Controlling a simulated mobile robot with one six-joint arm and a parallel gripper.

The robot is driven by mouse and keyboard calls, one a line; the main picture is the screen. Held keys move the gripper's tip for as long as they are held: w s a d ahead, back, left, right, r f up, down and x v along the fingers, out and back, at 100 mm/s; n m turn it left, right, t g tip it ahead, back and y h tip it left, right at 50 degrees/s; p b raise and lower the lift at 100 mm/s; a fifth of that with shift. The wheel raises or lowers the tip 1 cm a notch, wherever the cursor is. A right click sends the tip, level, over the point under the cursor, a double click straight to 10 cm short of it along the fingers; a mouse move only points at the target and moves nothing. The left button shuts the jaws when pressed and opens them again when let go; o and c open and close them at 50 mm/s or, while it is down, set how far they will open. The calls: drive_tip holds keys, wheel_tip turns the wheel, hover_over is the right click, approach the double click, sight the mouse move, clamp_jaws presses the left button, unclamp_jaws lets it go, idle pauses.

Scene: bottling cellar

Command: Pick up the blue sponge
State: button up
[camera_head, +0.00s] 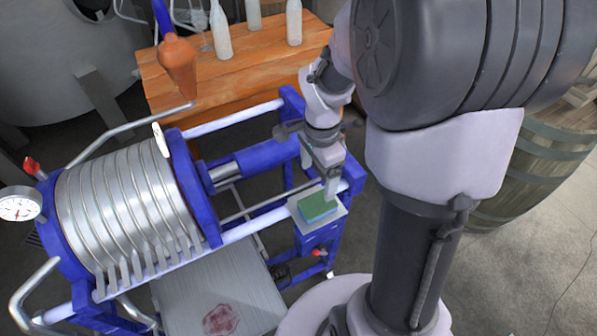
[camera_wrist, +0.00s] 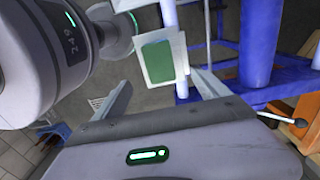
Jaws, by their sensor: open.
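The sponge (camera_head: 317,208) lies flat on a small pale plate (camera_head: 338,212) fixed at the right end of the blue press frame. Its top looks green, with blue showing along its side. In the wrist view the sponge (camera_wrist: 157,62) shows as a green rectangle on the white plate (camera_wrist: 181,52), beyond the fingers. My gripper (camera_head: 328,190) points down close above the sponge, its tips overlapping the sponge's back edge in the head view. In the wrist view my gripper (camera_wrist: 162,92) has its two fingers wide apart with nothing between them. I cannot tell the exact gap to the sponge.
A ribbed metal press drum (camera_head: 130,215) with a blue frame stands to the left. A wooden table (camera_head: 200,85) with glass bottles (camera_head: 221,35) is behind. A metal tray (camera_head: 190,300) lies below the drum. A wooden barrel (camera_head: 530,170) stands at the right.

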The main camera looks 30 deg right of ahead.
sight(318, 203)
drive_tip(key=f+b, duration=0.1)
drive_tip(key=f, duration=0.2)
drive_tip(key=f+b, duration=0.1)
drive_tip(key=f, duration=0.3)
drive_tip(key=f+b, duration=0.1)
drive_tip(key=f, duration=0.3)
drive_tip(key=shift+s+d, duration=0.1)
drive_tip(key=shift+d, duration=0.2)
drive_tip(key=shift+r, duration=0.15)
drive_tip(key=c, duration=1.6)
